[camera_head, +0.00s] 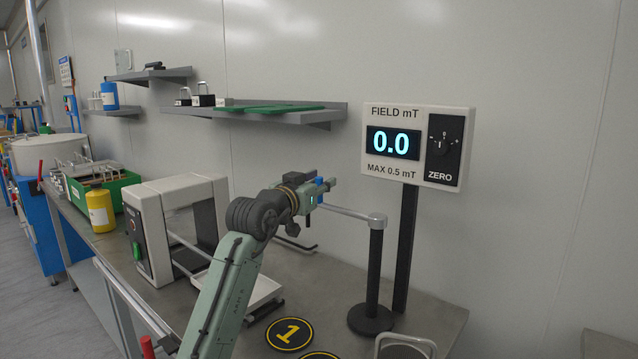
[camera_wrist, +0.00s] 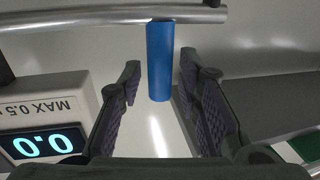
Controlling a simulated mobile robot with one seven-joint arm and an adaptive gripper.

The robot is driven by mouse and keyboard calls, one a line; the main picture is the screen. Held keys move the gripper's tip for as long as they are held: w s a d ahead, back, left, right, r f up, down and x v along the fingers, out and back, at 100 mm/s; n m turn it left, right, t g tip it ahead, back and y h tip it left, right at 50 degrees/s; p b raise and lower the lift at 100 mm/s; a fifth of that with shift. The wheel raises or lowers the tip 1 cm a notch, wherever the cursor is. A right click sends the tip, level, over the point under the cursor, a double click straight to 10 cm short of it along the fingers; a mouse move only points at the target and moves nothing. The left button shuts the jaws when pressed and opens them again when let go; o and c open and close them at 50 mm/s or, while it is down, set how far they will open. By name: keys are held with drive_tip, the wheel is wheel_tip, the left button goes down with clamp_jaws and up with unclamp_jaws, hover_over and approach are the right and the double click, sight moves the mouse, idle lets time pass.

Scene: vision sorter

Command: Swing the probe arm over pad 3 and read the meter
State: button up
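The meter (camera_head: 418,147) stands on a black post and reads 0.0, with a "MAX 0.5 mT" label and a ZERO knob (camera_head: 443,147). The probe arm (camera_head: 347,212) is a metal bar reaching left from a black stand (camera_head: 373,275). A blue handle (camera_wrist: 160,62) adjoins the bar in the wrist view. My gripper (camera_wrist: 158,72) is open, with the handle between its fingers and small gaps visible on both sides. In the head view my gripper (camera_head: 324,188) is at the bar's left end. Pad 1 (camera_head: 290,333) lies on the bench; pad 3 cannot be identified.
A white frame-shaped machine (camera_head: 157,232) stands left of my arm. A green crate (camera_head: 108,185) and yellow bottle (camera_head: 100,209) are behind it. A wall shelf (camera_head: 315,115) runs above my gripper. A second pad (camera_head: 320,355) and a handled grey object (camera_head: 405,345) are cut off below.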

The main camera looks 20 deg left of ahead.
clamp_jaws()
idle(0.6)
